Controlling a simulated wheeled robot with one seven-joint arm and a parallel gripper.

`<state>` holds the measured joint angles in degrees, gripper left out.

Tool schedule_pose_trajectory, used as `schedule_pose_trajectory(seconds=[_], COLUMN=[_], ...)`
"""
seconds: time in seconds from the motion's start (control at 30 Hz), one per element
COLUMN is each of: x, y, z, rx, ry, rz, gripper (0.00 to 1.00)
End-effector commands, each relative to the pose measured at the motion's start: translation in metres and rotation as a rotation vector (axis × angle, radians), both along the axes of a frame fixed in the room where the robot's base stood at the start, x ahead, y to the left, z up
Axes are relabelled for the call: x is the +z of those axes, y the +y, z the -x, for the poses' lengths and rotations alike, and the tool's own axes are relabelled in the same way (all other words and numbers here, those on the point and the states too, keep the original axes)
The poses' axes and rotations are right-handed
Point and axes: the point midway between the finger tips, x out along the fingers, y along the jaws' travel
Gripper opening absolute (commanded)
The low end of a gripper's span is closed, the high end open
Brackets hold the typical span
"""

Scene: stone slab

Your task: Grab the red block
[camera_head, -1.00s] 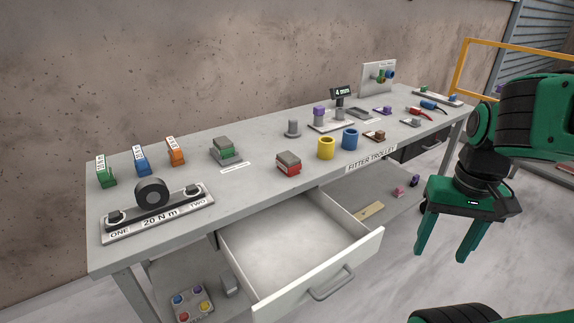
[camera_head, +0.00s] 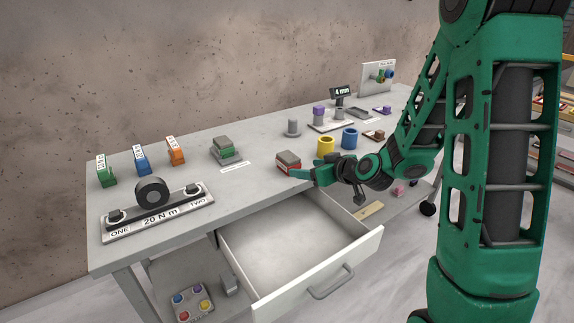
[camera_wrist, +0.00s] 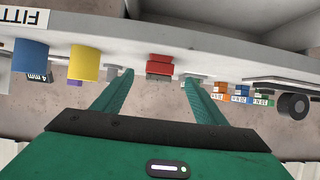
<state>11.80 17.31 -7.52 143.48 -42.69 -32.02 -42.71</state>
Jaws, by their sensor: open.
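The red block (camera_head: 286,164) has a grey top and sits on the grey tabletop near its front edge, behind the open drawer. My gripper (camera_head: 298,173) reaches in from the right, low over the table, with its fingertips close to the block's right side. In the wrist view the red block (camera_wrist: 159,68) appears ahead, between the two green fingers (camera_wrist: 158,78), which are spread apart with nothing between their tips. I cannot tell from the head view whether a finger touches the block.
A yellow cylinder (camera_head: 326,147) and a blue cylinder (camera_head: 350,138) stand just right of the block, close to my arm. The open drawer (camera_head: 300,235) juts out in front and is empty.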

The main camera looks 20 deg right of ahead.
Motion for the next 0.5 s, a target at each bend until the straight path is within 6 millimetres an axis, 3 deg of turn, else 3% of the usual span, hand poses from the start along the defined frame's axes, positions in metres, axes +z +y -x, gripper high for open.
schedule_pose_trajectory(seconds=[0.5], x=[-0.016], y=[0.015], z=[-0.055], rx=[-0.021], ry=[-0.068], rz=[-0.018], gripper=[0.66])
